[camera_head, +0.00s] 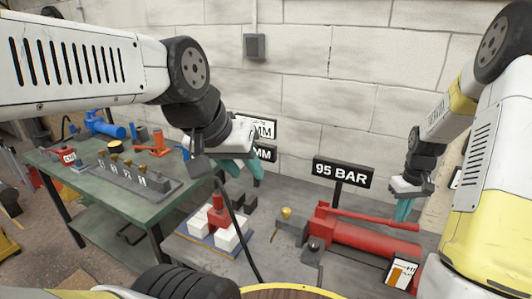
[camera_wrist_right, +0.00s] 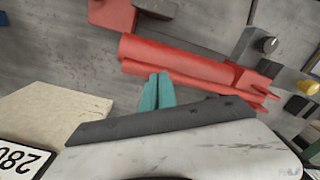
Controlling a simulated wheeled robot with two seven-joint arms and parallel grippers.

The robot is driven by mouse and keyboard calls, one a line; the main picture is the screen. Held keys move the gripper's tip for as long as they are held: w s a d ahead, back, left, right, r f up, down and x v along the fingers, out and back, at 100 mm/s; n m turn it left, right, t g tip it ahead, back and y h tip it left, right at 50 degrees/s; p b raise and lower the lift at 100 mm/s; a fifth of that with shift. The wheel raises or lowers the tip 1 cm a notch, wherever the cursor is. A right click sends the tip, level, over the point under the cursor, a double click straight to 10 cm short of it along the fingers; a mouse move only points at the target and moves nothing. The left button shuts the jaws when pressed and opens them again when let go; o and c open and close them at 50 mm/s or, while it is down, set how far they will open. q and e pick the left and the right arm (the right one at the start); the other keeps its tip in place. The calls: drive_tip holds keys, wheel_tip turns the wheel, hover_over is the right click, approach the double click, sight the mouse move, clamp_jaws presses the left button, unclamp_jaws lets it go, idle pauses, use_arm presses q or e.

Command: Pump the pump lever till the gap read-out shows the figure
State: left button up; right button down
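The red hand pump (camera_head: 372,240) lies on the grey bench at the right, with its long red pump lever (camera_head: 372,217) along its top. In the right wrist view the pump (camera_wrist_right: 180,60) and lever (camera_wrist_right: 215,85) run across the picture. My right gripper (camera_head: 402,212) is at the lever's right end; its teal fingers (camera_wrist_right: 157,90) lie close together, and no grip on the lever shows. My left gripper (camera_head: 244,174) hangs before the wall with teal fingers apart and empty. It partly hides two MM signs (camera_head: 263,129); their figures cannot be read. A sign (camera_head: 343,172) reads 95 BAR.
A red-and-white block assembly (camera_head: 217,222) stands on the bench left of the pump, with a black hose beside it. A brass knob (camera_head: 286,212) is near the pump's left end. A green table (camera_head: 110,208) with tools stands further left.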

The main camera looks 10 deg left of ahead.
wheel_tip(320, 180, down, 2)
drive_tip(key=shift+f, duration=0.1)
wheel_tip(320, 180, up, 8)
drive_tip(key=shift+r, duration=0.1)
idle(0.5)
idle(0.6)
wheel_tip(320, 180, down, 8)
drive_tip(key=shift+f, duration=0.2)
drive_tip(key=shift+r, duration=4.15)
drive_tip(key=shift+f, duration=0.1)
